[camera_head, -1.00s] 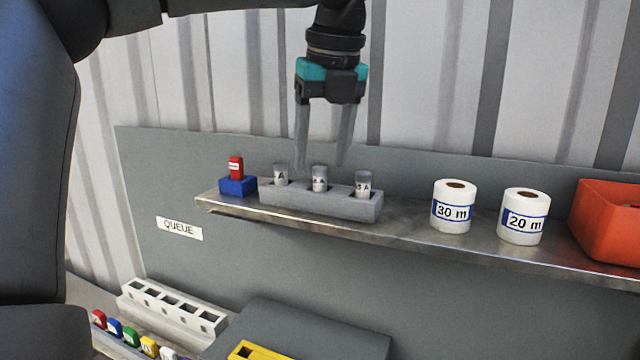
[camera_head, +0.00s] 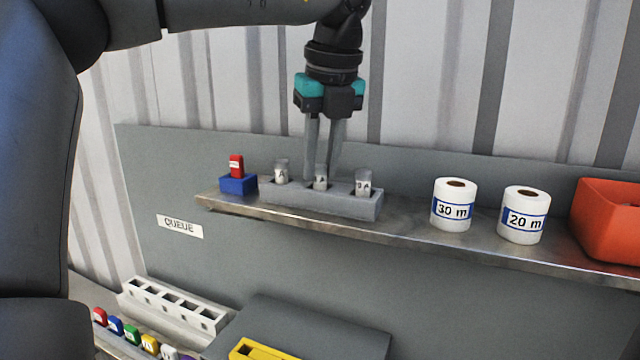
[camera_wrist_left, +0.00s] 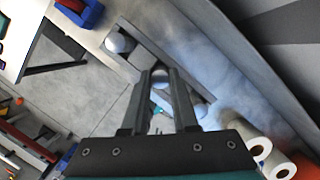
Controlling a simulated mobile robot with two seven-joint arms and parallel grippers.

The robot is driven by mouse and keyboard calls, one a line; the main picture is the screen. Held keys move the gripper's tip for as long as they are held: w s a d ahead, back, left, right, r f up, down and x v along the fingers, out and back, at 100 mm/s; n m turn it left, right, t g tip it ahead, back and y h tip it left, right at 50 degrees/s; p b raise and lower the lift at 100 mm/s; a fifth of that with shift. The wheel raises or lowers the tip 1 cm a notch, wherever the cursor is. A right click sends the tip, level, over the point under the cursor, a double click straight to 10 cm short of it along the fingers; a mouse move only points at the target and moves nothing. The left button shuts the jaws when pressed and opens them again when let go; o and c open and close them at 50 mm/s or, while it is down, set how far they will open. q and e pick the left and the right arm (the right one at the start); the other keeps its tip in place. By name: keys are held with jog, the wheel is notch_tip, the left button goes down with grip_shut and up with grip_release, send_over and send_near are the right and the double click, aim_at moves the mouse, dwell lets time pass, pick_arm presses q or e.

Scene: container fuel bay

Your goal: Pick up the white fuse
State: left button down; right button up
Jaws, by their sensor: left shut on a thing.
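A grey holder (camera_head: 290,199) on the shelf holds three clear-topped cylindrical fuses with white labels: left (camera_head: 281,174), middle (camera_head: 320,184) and right (camera_head: 362,183). My left gripper (camera_head: 321,174) points down with its fingers shut on the middle fuse, which still stands upright in its slot. In the left wrist view the round top of the middle fuse (camera_wrist_left: 160,76) shows between the fingertips. My right gripper is not in view.
A red fuse (camera_head: 236,166) stands in a blue block (camera_head: 238,185) left of the holder. Two white rolls (camera_head: 453,213) (camera_head: 523,222) and an orange bin (camera_head: 608,222) stand to the right. A grey panel (camera_head: 420,158) rises close behind the shelf (camera_head: 400,238). A white slotted rack (camera_head: 170,308) sits below.

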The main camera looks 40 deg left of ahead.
pick_arm(q)
jog(key=shift+r, duration=0.1)
dwell(0.4)
notch_tip(320, 180, up, 9)
jog(key=shift+p, duration=0.35)
jog(key=r, duration=0.1)
notch_tip(320, 180, up, 4)
jog(key=r+p, duration=0.1)
jog(key=p, duration=0.4)
send_over(322, 166)
jog(key=shift+r, duration=0.65)
jog(key=shift+s, duration=0.1)
dwell(0.7)
